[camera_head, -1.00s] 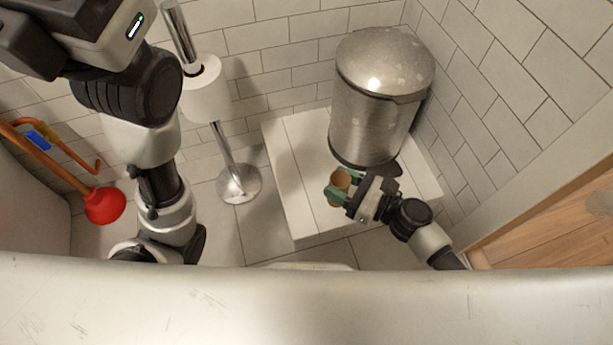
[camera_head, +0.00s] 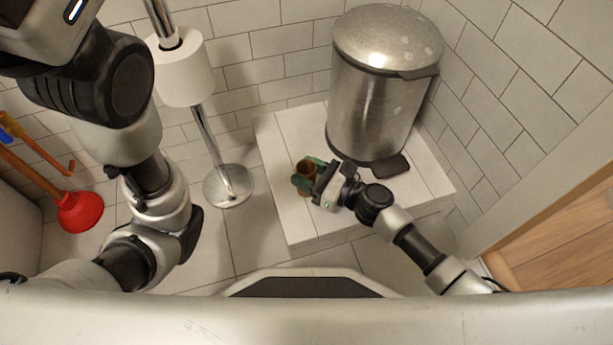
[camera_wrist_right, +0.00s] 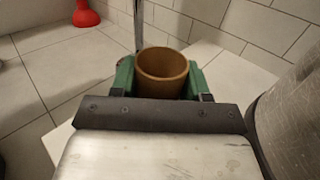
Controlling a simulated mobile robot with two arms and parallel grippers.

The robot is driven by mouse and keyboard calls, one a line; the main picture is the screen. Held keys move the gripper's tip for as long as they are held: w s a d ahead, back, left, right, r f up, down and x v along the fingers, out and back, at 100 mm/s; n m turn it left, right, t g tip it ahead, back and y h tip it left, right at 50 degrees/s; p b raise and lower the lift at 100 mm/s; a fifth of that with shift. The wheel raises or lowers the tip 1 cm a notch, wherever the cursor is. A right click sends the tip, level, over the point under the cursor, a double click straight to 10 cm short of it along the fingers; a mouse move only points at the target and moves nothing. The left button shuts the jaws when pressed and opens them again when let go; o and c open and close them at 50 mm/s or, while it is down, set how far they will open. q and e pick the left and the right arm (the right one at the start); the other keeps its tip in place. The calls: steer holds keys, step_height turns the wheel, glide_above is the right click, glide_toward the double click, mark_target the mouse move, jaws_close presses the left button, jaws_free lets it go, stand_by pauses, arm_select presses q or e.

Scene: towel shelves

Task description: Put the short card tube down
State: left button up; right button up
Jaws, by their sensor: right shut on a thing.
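The short card tube (camera_head: 306,168) is brown and open at the top. My right gripper (camera_head: 304,177) is shut on it, with a green finger on each side. In the right wrist view the tube (camera_wrist_right: 162,70) stands upright between the green fingers (camera_wrist_right: 160,77), and its hollow inside shows. In the head view the gripper and tube are over the left part of the white tiled step (camera_head: 283,140). I cannot tell whether the tube's bottom touches the step. My left arm comes in at the left, but its gripper is not in view.
A metal pedal bin (camera_head: 378,100) stands on the step, right of my gripper. A chrome stand (camera_head: 212,140) with a white paper roll (camera_head: 181,75) is to the left. A red plunger (camera_head: 80,212) is at far left. The step's front left is bare.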

steer(key=shift+r, duration=0.1)
steer(key=shift+f, duration=0.2)
steer(key=o, duration=0.9)
steer(key=shift+r, duration=0.25)
steer(key=p+v, duration=0.4)
steer(key=v, duration=0.7)
steer(key=shift+s+d+r+p, duration=0.1)
steer(key=shift+p, duration=0.3)
steer(key=shift+s+d, duration=0.15)
steer(key=shift+d, duration=0.2)
